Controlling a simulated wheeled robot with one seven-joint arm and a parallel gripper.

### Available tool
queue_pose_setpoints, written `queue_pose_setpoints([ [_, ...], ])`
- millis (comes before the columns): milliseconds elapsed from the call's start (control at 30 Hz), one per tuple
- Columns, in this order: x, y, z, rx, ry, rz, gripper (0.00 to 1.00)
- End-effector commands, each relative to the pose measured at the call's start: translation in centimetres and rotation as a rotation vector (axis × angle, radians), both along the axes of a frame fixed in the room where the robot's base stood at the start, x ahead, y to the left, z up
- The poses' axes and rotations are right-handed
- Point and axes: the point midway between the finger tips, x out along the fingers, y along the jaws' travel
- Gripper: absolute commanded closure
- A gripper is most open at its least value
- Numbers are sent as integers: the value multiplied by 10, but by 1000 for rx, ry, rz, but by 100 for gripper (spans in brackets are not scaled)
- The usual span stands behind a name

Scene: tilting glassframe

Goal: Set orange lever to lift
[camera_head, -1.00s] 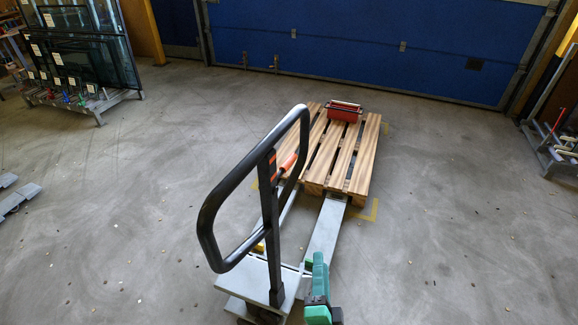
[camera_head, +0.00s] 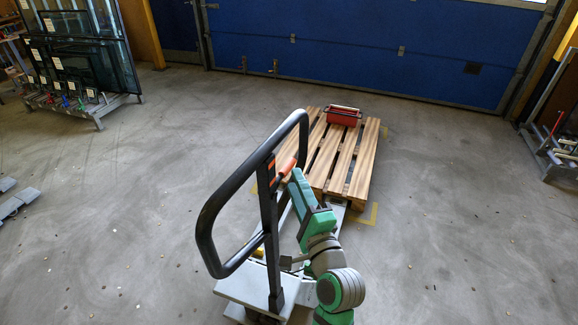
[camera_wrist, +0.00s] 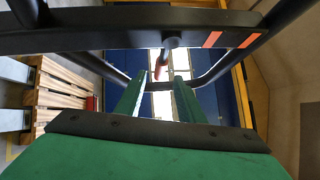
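The orange lever (camera_head: 287,167) sticks out from the upright of the black looped handle (camera_head: 268,236) of a pallet truck. In the wrist view the lever (camera_wrist: 161,66) hangs below the handle's dark crossbar (camera_wrist: 100,42), just past the fingertips and between them in the picture. My gripper (camera_head: 296,177) is close to the lever, on its right in the head view. In the wrist view my gripper (camera_wrist: 160,82) is open, with two green fingers apart and nothing held. I cannot tell whether either finger touches the lever.
A wooden pallet (camera_head: 350,160) with a red toolbox (camera_head: 344,116) on it lies over the truck's forks. The handle's tubes surround the gripper closely in the wrist view. A glass rack (camera_head: 85,75) stands at the far left. The left floor is mostly clear.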

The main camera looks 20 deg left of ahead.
Motion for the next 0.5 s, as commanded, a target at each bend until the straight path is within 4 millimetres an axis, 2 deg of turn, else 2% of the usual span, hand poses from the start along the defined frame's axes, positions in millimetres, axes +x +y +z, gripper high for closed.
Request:
queue_pose_setpoints([
  [200, 32, 23, 5, -1, -1, 1, 65],
  [500, 55, 39, 9, 0, 0, -1, 65],
])
